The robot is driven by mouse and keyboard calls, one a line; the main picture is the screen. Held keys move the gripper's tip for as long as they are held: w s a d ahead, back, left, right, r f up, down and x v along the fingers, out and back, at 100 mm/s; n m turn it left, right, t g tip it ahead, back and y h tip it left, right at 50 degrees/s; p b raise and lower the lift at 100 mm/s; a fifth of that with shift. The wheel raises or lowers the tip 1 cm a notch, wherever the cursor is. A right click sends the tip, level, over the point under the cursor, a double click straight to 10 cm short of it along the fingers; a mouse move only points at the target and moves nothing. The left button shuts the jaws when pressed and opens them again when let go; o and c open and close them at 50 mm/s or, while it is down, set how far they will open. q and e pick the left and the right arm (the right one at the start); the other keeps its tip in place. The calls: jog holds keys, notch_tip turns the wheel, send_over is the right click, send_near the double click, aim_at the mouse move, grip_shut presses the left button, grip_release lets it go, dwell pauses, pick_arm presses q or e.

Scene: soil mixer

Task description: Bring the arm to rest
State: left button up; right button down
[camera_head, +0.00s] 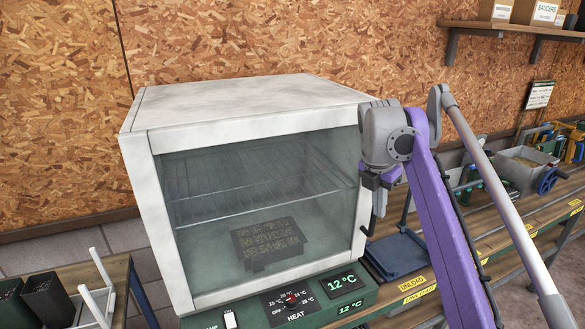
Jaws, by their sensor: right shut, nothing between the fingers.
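My right arm, purple and grey, reaches in from the lower right. My right gripper (374,184) is small and partly hidden by the wrist; it is shut and empty, in front of the right front edge of a white glass-fronted cabinet (250,105). Whether it touches the cabinet cannot be told. The cabinet's glass front looks closed. Inside are a wire shelf (250,190) and, below it, a dark cell tray (268,244). My left gripper is not in view.
The cabinet stands on a green base with a heat knob (292,299) and 12 °C displays. A blue-grey tray (398,252) lies on the bench to its right. Dark pots (45,300) and a white rack (98,295) stand at lower left. A shelf with boxes (535,12) hangs at upper right.

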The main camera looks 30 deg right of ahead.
jog(key=s+a+f+m+t+y, duration=0.1)
jog(key=s+a+f+m+t, duration=0.1)
jog(key=a+f+m, duration=0.5)
jog(key=s+a+f+m+t, duration=0.15)
jog(key=a+f+m, duration=0.3)
jog(key=a, duration=0.45)
jog(key=s+a+f+m+t+y, duration=0.1)
jog(key=s+a+f+m, duration=0.3)
jog(key=f, duration=0.3)
jog(key=s+a+f+m+t, duration=0.1)
jog(key=s+a+f+m, duration=0.4)
jog(key=f, duration=0.3)
jog(key=shift+s+a+y, duration=0.4)
jog(key=shift+a, duration=0.2)
